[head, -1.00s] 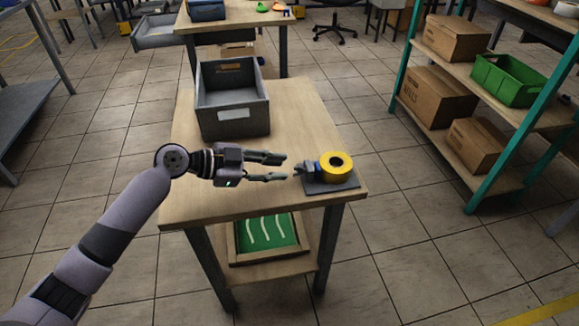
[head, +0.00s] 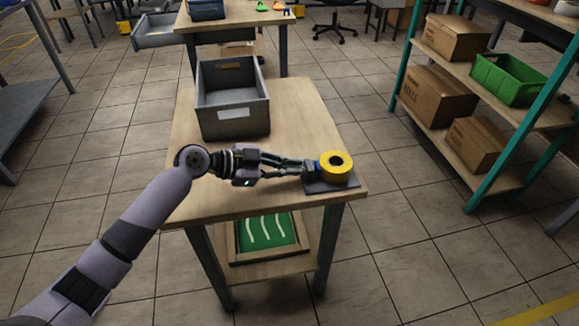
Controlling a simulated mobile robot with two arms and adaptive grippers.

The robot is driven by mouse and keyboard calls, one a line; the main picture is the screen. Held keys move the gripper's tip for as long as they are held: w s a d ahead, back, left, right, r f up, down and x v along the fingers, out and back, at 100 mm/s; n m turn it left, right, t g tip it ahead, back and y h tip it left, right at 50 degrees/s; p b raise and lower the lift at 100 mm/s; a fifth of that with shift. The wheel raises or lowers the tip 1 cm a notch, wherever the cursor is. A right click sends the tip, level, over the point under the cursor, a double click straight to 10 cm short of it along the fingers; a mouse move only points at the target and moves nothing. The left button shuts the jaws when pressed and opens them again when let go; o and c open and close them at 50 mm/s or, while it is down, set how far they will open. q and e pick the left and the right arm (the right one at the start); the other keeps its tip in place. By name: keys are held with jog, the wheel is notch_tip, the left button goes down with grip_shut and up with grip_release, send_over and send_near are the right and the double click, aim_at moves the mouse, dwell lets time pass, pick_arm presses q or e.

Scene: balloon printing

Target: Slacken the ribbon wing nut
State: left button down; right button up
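A yellow ribbon roll (head: 335,165) sits on a blue holder with a dark base plate (head: 331,186) at the front right of the wooden table. The small dark wing nut (head: 309,168) is on the left side of the roll, partly hidden by my fingertips. My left gripper (head: 300,168) reaches in from the left, level with the nut. Its two fingers are close together, with the tips around the nut, and look shut on it. My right gripper is not in view.
A grey open bin (head: 232,125) stands behind the gripper on the wooden table (head: 300,115). A green tray (head: 266,232) with white strips is on the lower shelf. A teal rack with boxes (head: 440,95) is at the right. The table's right back is clear.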

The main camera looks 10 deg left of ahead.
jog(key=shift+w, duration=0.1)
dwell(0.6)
pick_arm(q)
jog(key=shift+w+n+g+b, duration=0.15)
jog(key=shift+n+g+b, duration=0.2)
jog(key=shift+n, duration=0.25)
jog(key=shift+w+a+n+g, duration=0.1)
jog(key=shift+w+n+g, duration=0.05)
jog(key=shift+n+g, duration=0.3)
jog(key=shift+w+n, duration=0.1)
jog(key=shift+n, duration=0.45)
jog(key=shift+w+a+n+g+h+b, duration=0.15)
jog(key=shift+n+g+h+b, duration=0.2)
jog(key=shift+n+g, duration=0.45)
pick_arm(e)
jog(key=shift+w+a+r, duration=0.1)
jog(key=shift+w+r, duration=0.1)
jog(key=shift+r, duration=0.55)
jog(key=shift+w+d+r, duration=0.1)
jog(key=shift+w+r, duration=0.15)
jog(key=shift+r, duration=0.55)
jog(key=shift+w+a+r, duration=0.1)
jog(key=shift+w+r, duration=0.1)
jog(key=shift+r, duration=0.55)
pick_arm(q)
jog(key=c, duration=1.8)
grip_release()
jog(key=shift+w, duration=0.1)
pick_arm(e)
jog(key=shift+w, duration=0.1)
